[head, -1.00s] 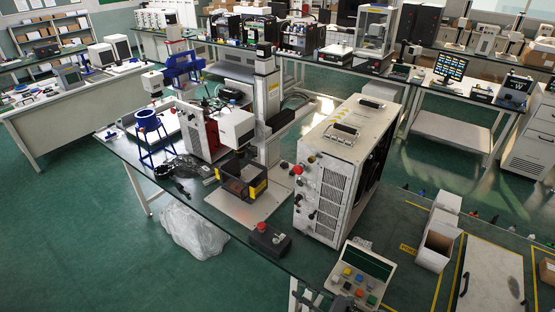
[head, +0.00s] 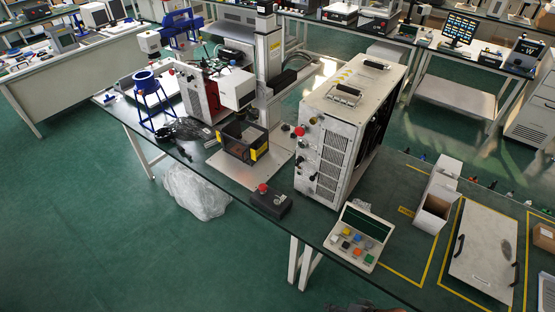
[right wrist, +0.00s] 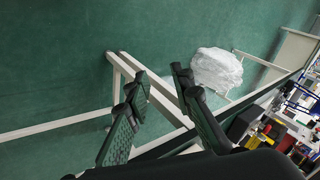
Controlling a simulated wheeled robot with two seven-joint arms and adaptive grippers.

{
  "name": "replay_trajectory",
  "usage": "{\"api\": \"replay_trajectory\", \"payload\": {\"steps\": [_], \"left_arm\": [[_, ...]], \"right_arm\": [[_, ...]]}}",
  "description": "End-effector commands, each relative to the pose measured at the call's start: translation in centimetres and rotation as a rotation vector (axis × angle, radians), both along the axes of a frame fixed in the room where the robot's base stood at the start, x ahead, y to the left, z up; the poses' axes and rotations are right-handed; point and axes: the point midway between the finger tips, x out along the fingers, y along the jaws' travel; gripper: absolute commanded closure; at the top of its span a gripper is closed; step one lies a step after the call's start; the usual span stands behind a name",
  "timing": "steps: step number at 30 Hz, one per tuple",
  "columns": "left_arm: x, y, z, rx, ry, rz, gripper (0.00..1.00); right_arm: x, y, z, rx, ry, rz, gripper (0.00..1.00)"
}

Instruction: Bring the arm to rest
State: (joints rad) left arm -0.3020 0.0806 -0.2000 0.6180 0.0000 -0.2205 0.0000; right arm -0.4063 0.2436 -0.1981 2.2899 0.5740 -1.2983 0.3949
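My right gripper (right wrist: 158,84) fills the lower part of the right wrist view. Its two dark ridged fingers stand apart with nothing between them, over the green floor beside the table legs. In the head view only a small dark part of it (head: 372,308) shows at the bottom edge, in front of the workbench. My left gripper is not in view.
The workbench (head: 218,184) carries a large grey cabinet (head: 322,140), a control box with coloured buttons (head: 357,238) and a black box with a red button (head: 270,201). A clear plastic bag (head: 194,194) lies below. Open floor (head: 90,230) is at left.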

Motion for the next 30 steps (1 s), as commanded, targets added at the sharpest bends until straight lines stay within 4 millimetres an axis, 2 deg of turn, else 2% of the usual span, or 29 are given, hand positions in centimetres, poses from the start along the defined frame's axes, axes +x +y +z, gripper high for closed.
{"api": "replay_trajectory", "payload": {"steps": [3,6,12,18,26,30], "left_arm": [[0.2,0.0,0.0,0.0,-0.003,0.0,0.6],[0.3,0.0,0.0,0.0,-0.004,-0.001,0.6],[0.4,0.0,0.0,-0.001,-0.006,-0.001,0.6],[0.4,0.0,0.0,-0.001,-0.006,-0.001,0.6],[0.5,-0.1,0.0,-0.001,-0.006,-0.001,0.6],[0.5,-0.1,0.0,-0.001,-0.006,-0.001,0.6]], "right_arm": [[-2.3,-4.3,0.2,-0.193,-0.014,0.035,0.78],[-4.0,-7.3,0.6,-0.322,-0.007,0.057,0.78],[-7.1,-12.0,1.7,-0.511,0.031,0.086,0.78],[-10.3,-15.8,3.2,-0.659,0.087,0.104,0.78],[-8.7,-15.3,-3.3,-0.642,0.102,0.123,0.78],[-8.4,-15.2,-7.1,-0.636,0.114,0.133,0.78]]}}
